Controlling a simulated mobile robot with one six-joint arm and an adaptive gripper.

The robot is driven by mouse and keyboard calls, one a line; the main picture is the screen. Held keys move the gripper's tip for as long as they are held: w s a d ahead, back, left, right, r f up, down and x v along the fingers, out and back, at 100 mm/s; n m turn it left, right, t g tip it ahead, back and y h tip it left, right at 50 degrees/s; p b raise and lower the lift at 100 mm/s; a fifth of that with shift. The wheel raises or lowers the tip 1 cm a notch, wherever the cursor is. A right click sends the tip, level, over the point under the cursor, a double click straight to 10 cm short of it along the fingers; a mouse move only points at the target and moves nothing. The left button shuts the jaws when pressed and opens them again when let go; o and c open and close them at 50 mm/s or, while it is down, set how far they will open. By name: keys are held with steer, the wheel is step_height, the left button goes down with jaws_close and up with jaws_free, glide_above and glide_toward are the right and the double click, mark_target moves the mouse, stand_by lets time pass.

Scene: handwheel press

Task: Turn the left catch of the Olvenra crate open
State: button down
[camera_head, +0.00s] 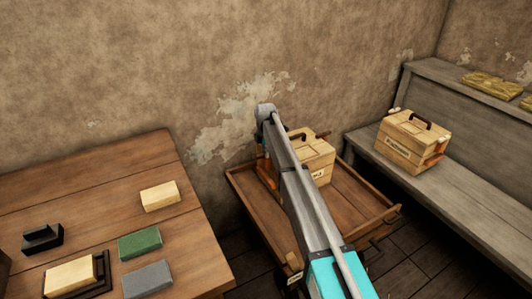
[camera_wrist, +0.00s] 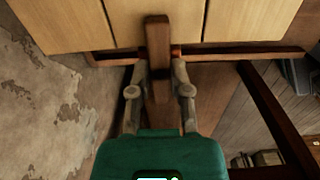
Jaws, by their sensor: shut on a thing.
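A pale wooden crate (camera_head: 318,155) with a dark handle stands in the wooden tray-like cart, partly hidden behind my arm. Its label is mostly covered, so I cannot read its name. In the wrist view the crate's plank side (camera_wrist: 230,20) fills the top. A dark brown wooden catch (camera_wrist: 158,35) sticks out from it toward me, its length pointing down the picture. My gripper (camera_wrist: 161,72) is shut on this catch, one finger on each side. In the head view my arm hides the fingertips and the catch.
A second pale crate (camera_head: 410,142) with a label and orange-brown side fittings stands on the grey bench (camera_head: 465,170). The cart (camera_head: 350,205) has free floor right of my arm. A table (camera_head: 100,190) at left holds several blocks. The stained wall is close behind the cart.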

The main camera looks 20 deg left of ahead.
steer(key=shift+a+m, duration=0.2)
steer(key=shift+m, duration=0.2)
steer(key=m, duration=1.2)
steer(key=shift+m, duration=2.5)
steer(key=c, duration=0.7)
jaws_free()
steer(key=shift+o, duration=0.7)
